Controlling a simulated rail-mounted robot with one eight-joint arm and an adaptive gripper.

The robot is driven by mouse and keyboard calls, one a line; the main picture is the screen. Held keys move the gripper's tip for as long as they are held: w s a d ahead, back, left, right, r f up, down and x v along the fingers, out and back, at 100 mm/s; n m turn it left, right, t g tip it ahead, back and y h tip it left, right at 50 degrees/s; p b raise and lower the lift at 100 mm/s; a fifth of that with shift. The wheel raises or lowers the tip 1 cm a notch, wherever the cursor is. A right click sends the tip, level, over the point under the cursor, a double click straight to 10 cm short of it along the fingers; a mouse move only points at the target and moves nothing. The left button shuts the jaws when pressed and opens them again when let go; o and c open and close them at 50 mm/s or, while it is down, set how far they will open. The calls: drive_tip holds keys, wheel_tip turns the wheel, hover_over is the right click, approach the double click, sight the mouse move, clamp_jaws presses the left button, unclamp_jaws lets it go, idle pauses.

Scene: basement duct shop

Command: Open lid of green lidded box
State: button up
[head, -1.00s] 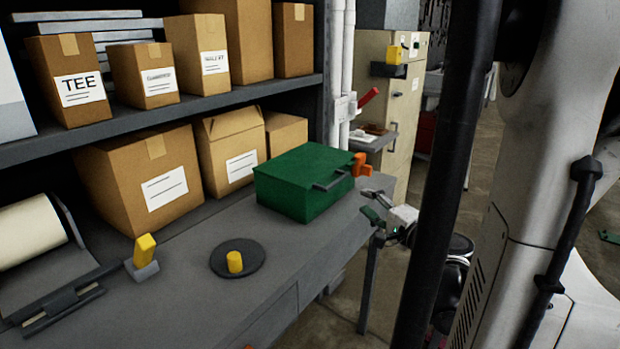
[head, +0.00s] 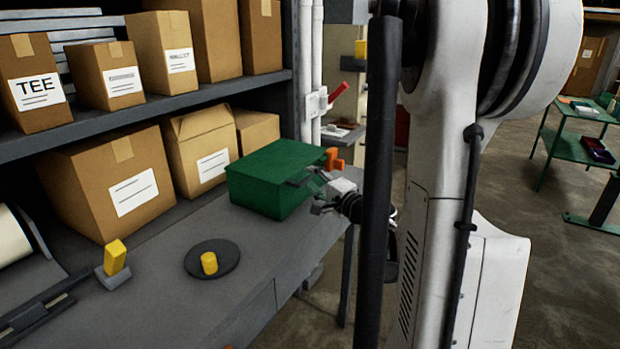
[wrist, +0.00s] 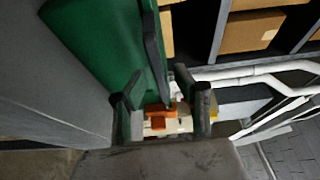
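The green lidded box (head: 268,180) stands on the grey workbench with its lid shut. A dark bar handle (head: 300,182) shows on its front right side. My gripper (head: 318,192) is at that side, close to the handle. In the wrist view the box (wrist: 95,40) fills the upper left, and the handle (wrist: 153,50) runs down toward the space between the fingers of my gripper (wrist: 163,100). The fingers are spread apart. I cannot tell whether they touch the handle.
An orange object (head: 333,158) sits just behind the box's right side. A dark round plate (head: 226,262) with a yellow cylinder (head: 209,263) lies on the bench in front. Cardboard boxes (head: 120,180) stand behind, under a shelf (head: 150,108). White pipes (head: 311,70) rise at the bench's far end.

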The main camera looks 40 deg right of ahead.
drive_tip(key=shift+w+d, duration=0.1)
drive_tip(key=shift+w, duration=0.65)
drive_tip(key=shift+c, duration=0.4)
clamp_jaws()
